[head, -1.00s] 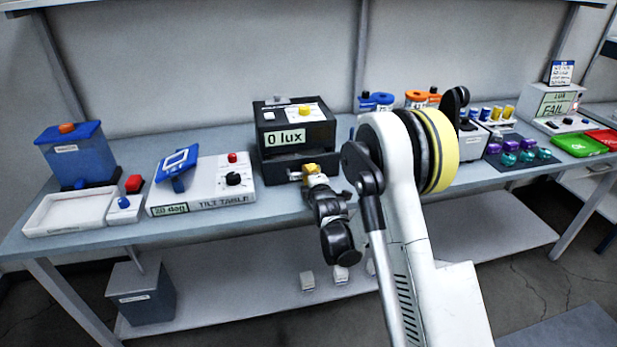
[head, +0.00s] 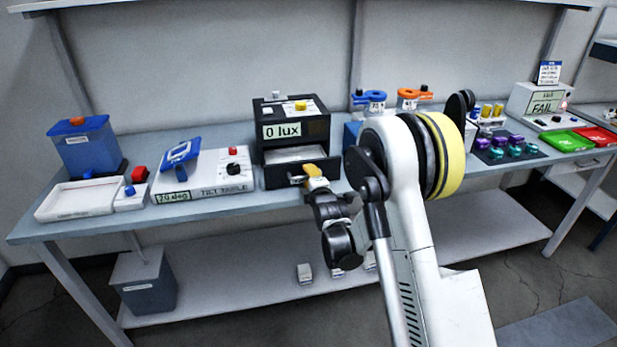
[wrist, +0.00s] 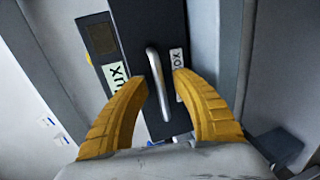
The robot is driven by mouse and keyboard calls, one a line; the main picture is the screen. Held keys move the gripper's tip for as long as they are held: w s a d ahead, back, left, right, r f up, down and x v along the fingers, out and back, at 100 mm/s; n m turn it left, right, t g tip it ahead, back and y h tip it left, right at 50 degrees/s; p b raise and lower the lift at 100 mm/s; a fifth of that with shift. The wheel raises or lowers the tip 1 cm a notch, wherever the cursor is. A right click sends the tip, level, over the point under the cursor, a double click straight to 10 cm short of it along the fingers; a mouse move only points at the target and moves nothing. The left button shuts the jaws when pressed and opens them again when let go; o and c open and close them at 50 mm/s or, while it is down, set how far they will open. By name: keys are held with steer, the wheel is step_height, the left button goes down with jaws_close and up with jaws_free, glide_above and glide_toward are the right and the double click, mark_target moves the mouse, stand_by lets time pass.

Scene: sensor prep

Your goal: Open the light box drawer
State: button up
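The black light box (head: 320,128) stands on the bench with a "0 lux" display. Its drawer (head: 268,176) is pulled out at the bottom, and its pale inside shows in the head view. In the wrist view, the grey bar handle (wrist: 157,80) on the dark drawer front lies between my two yellow fingers. My gripper (wrist: 161,77) looks open around the handle, with a narrow dark gap on each side of the bar. In the head view my gripper (head: 313,171) is at the drawer front and partly hides it.
Left of the box are the tilt table (head: 215,175) and a white tray (head: 75,202). Blue and orange holders (head: 375,97) stand right of the box, partly behind my arm. Open floor lies in front of the bench.

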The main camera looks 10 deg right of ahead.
steer(key=v, duration=1.2)
steer(key=shift+r, duration=0.1)
steer(key=s+r+m+g, duration=0.4)
steer(key=s+r+m, duration=0.45)
steer(key=s, duration=0.45)
steer(key=s+m+g, duration=0.4)
steer(key=s+m, duration=0.5)
steer(key=s, duration=1.1)
steer(key=shift+f+g, duration=0.3)
steer(key=shift+f, duration=0.1)
steer(key=shift+a+m, duration=0.1)
steer(key=shift+m, duration=0.15)
